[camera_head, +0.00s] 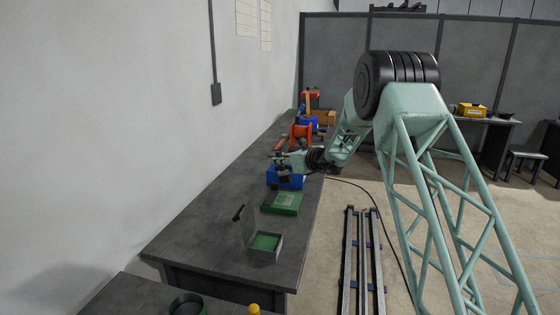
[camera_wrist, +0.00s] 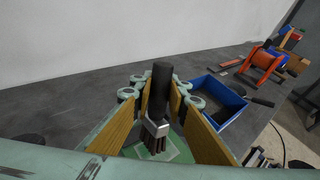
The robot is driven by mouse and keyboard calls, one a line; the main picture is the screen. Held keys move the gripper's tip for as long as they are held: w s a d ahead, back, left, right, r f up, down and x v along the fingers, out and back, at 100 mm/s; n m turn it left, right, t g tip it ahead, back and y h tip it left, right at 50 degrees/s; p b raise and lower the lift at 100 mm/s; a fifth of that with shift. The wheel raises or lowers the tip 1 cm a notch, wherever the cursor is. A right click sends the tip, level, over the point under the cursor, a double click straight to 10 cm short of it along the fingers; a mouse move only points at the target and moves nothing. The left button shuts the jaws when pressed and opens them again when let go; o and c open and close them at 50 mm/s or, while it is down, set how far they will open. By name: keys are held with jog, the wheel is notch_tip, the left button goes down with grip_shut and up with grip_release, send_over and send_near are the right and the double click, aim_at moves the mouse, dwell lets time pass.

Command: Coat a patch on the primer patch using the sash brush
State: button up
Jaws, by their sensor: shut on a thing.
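The sash brush (camera_wrist: 158,128) has a black handle, a metal ferrule and dark bristles. It shows in the wrist view between the two wood-coloured finger pads of my gripper (camera_wrist: 162,95), which is shut on it. The bristles point toward a green board with a paler patch (camera_wrist: 148,153), partly hidden behind the brush; I cannot tell whether they touch. In the head view my gripper (camera_head: 283,163) is over the bench by the blue tray (camera_head: 287,181). The green board (camera_head: 279,208) with its paler patch lies in front of that tray.
A small open box with a green inside (camera_head: 278,256) stands nearer on the grey bench (camera_head: 190,240). In the wrist view, the blue tray (camera_wrist: 222,116) is at right, with an orange reel (camera_wrist: 263,64) beyond. A white wall (camera_head: 110,120) runs along the left.

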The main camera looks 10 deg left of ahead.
aim_at(284, 169)
jog(key=shift+f+b, duration=0.75)
jog(key=shift+f, duration=1.4)
jog(key=shift+s+a, duration=0.1)
jog(key=shift+a, duration=0.15)
